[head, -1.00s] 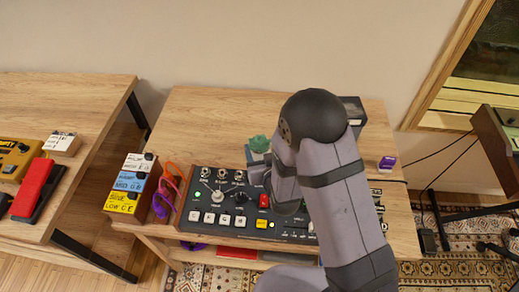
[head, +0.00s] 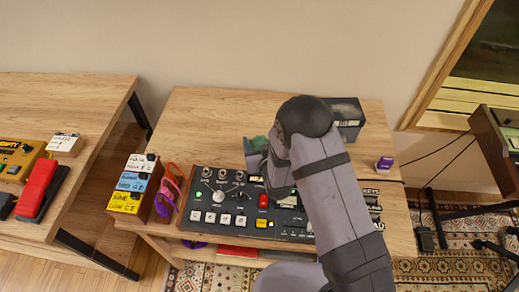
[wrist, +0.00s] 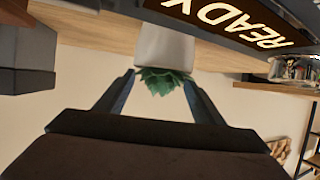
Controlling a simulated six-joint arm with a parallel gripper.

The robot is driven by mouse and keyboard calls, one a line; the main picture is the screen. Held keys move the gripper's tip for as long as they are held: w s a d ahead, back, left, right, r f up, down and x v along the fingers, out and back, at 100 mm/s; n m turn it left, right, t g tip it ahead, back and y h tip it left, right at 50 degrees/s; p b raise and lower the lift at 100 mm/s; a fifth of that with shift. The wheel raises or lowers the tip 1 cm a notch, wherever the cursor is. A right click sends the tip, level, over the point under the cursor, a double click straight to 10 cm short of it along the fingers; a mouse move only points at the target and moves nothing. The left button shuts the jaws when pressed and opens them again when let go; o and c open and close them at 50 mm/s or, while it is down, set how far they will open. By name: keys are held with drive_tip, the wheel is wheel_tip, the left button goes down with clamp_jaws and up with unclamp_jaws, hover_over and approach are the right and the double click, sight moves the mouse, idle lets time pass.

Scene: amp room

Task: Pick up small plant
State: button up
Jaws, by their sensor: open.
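The small plant (wrist: 165,80) has green pointed leaves and sits in a white pot (wrist: 165,44). In the wrist view its leaves lie between the open fingers of my gripper (wrist: 160,88), with the pot beyond the fingertips. In the head view only a bit of green plant (head: 257,142) shows behind the mixer-like box, beside my arm. My arm hides the pot and most of the gripper there. I cannot tell whether the fingers touch the leaves.
A black control box (head: 222,205) with knobs and buttons stands in front of the plant. A dark box (head: 347,112) stands behind my arm to the right. The table's back left (head: 205,115) is clear.

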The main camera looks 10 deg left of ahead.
clamp_jaws()
drive_tip(key=shift+r, duration=0.25)
drive_tip(key=shift+r+b, duration=0.65)
drive_tip(key=shift+r, duration=4.2)
